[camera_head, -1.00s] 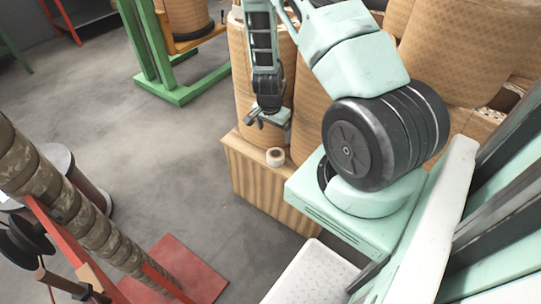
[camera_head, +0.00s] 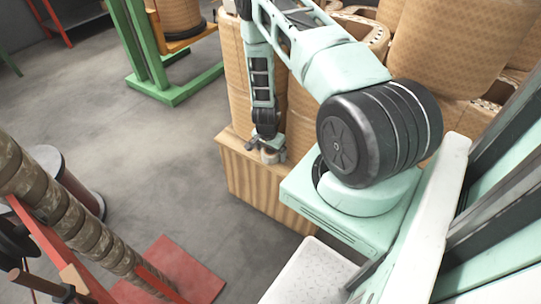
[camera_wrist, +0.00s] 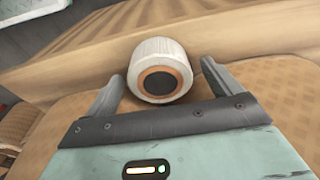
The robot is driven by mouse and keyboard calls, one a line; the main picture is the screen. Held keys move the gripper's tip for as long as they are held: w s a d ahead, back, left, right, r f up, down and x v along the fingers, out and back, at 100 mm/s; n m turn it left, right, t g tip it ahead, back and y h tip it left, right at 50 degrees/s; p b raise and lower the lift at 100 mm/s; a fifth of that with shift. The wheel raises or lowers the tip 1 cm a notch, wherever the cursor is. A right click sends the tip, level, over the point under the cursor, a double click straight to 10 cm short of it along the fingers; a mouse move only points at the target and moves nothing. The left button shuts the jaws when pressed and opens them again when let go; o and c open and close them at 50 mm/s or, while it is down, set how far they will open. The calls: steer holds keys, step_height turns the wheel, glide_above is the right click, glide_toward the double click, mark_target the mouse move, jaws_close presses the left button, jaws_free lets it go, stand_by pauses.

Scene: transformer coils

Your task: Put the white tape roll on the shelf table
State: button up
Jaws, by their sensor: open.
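The white tape roll (camera_wrist: 158,55) stands between the two fingers of my gripper (camera_wrist: 158,82) in the wrist view. Its brown core faces the camera, and a small gap shows beside the fingers. My gripper is open and around the roll. In the head view my gripper (camera_head: 266,150) is down at the top of a wooden crate-like stand (camera_head: 262,185), and the roll (camera_head: 269,157) is partly hidden by it. I cannot tell which surface is the shelf table.
Large tan wrapped coils (camera_head: 302,115) stand close behind my gripper. A green frame (camera_head: 165,90) stands farther back. A red stand with a long wrapped pole (camera_head: 65,215) is at the lower left. Grey floor (camera_head: 130,150) between them is clear.

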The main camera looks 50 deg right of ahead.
steer(key=shift+f, duration=0.35)
steer(key=c, duration=1.2)
steer(key=shift+r, duration=0.15)
